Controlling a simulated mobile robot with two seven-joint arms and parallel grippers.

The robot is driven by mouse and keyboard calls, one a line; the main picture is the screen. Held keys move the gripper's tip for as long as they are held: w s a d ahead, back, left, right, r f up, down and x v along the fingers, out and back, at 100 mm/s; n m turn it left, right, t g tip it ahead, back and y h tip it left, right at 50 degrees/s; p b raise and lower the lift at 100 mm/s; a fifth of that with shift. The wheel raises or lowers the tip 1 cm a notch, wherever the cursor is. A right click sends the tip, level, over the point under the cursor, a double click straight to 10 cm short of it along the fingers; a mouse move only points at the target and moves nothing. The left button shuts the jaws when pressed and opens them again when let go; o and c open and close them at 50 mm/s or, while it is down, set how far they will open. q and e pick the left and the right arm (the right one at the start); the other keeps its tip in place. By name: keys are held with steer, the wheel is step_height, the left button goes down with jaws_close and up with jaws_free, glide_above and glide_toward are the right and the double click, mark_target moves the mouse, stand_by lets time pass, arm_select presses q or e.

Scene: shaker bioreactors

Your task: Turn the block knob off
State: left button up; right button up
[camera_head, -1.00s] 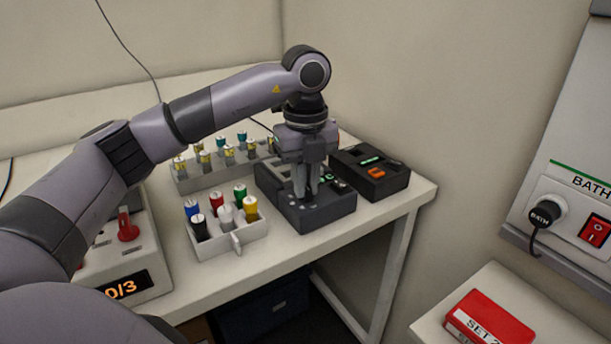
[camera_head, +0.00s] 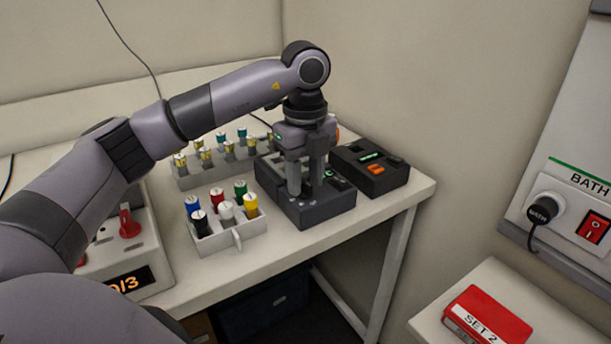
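My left gripper (camera_head: 306,190) points straight down over a dark grey device (camera_head: 325,212) on the table. Its two fingers are apart, with the tips at or just above the device's top; contact cannot be told. No knob labelled as the block knob can be made out; the fingers hide part of the device's top. My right gripper is not in view.
A white rack (camera_head: 205,245) with coloured-cap vials stands left of the device, and a longer rack (camera_head: 185,183) behind it. A black unit with an orange button (camera_head: 375,169) is close on the right. A wall panel has a red switch (camera_head: 593,228). A red box (camera_head: 490,318) lies front right.

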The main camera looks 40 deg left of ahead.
mark_target(305, 181)
arm_select(q)
step_height(305, 181, up, 6)
steer(key=shift+r, duration=0.6)
stand_by(0.6)
